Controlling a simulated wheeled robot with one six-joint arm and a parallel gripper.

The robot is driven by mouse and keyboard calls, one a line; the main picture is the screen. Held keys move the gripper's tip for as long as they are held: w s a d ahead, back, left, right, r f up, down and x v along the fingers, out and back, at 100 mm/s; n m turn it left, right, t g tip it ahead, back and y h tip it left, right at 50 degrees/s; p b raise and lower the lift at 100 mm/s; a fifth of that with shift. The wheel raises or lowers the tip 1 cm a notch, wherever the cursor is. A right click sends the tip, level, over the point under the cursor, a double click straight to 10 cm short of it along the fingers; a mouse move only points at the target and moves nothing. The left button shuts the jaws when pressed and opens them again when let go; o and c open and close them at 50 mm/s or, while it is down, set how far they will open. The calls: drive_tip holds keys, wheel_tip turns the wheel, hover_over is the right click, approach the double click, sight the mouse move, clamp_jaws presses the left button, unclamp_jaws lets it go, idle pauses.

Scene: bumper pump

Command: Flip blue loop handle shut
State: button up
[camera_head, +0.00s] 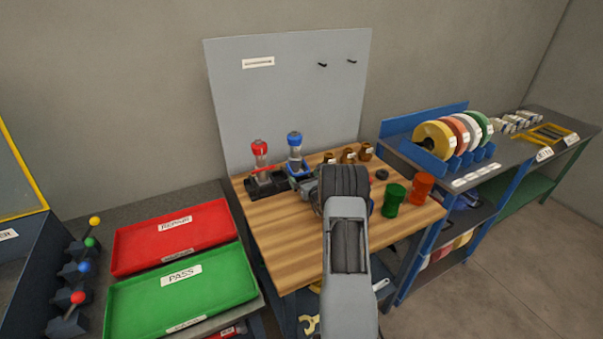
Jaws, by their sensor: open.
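A clear cylinder device with a blue knob (294,147) stands upright at the back of the wooden workbench (290,262). Blue parts show around its base (299,169). I cannot make out the shape or angle of the blue loop handle at this size. A matching device with a red knob (260,156) and a red bar across its base stands just left of it. My gripper (312,194) is open, close in front of the blue device's base. My arm and wrist hide most of it, and I cannot tell whether it touches anything.
Brown cups (348,156) stand behind my wrist. A green cup (394,199) and an orange cup (420,188) stand to the right. A red tray (128,257) and a green tray (122,295) lie left of the bench. A grey board (290,95) rises behind it.

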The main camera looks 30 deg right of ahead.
drive_tip(key=shift+w+d, duration=0.2)
drive_tip(key=shift+w, duration=1.2)
